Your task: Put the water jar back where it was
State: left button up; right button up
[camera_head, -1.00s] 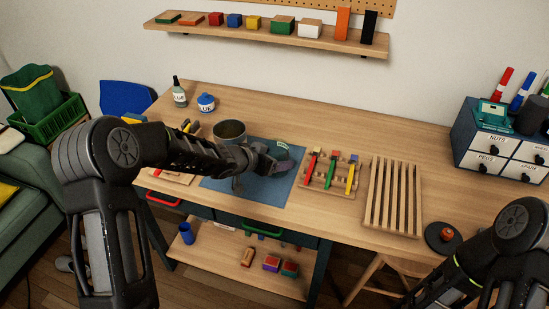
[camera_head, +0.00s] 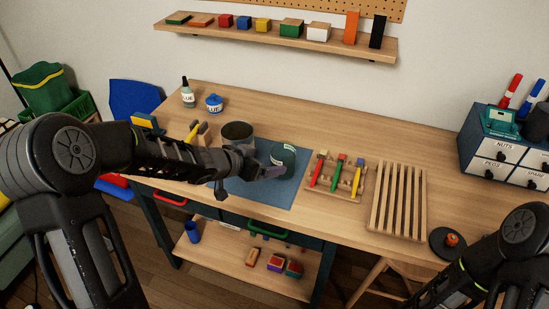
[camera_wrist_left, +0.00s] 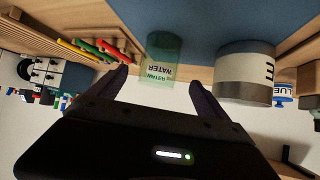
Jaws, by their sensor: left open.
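The water jar (camera_head: 284,155), a translucent green jar, stands upright on the blue mat (camera_head: 275,190) near its far right part. In the left wrist view the jar (camera_wrist_left: 161,60) shows its WATER label, upside down in the picture. My left gripper (camera_head: 274,169) is open beside the jar, on its near left side. In the wrist view the two fingertips lie to either side of the jar's near end, with gaps showing. I cannot tell how far it lies between them. My right arm shows at the lower right; its gripper is out of view.
A grey can (camera_head: 238,131) stands close behind my left wrist, and also shows in the wrist view (camera_wrist_left: 246,75). A rack of coloured tools (camera_head: 336,174) and a slatted wooden rack (camera_head: 398,200) are to the right.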

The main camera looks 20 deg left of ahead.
pick_arm(q)
jog(key=v, duration=0.3)
jog(key=shift+s, duration=0.1)
dwell(0.8)
